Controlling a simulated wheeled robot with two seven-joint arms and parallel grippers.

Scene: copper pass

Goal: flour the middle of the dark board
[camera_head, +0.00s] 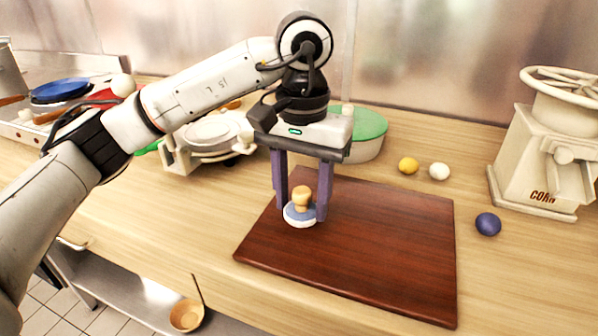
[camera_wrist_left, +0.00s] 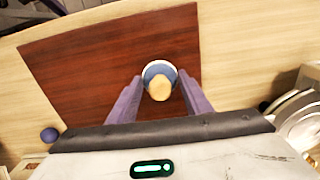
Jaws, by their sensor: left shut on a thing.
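The dark board (camera_head: 370,240) is a reddish-brown wooden slab on the counter; its visible surface looks bare. It also shows in the wrist view (camera_wrist_left: 90,65). My left gripper (camera_head: 302,212) points down over the board's left part, its purple fingers on either side of a round blue-and-white duster (camera_head: 299,218) with a pale wooden knob. The gripper is shut on the duster. In the wrist view the duster (camera_wrist_left: 158,72) sits between the fingers, toward the board's right side there. I cannot tell whether its base touches the board. My right gripper is out of view.
Behind the board are a green-topped round container (camera_head: 367,128), a yellow ball (camera_head: 408,165) and a white ball (camera_head: 439,171). A dark blue ball (camera_head: 488,224) and a cream corn mill (camera_head: 545,160) stand to the right. A pale press-like appliance (camera_head: 208,140) is at left.

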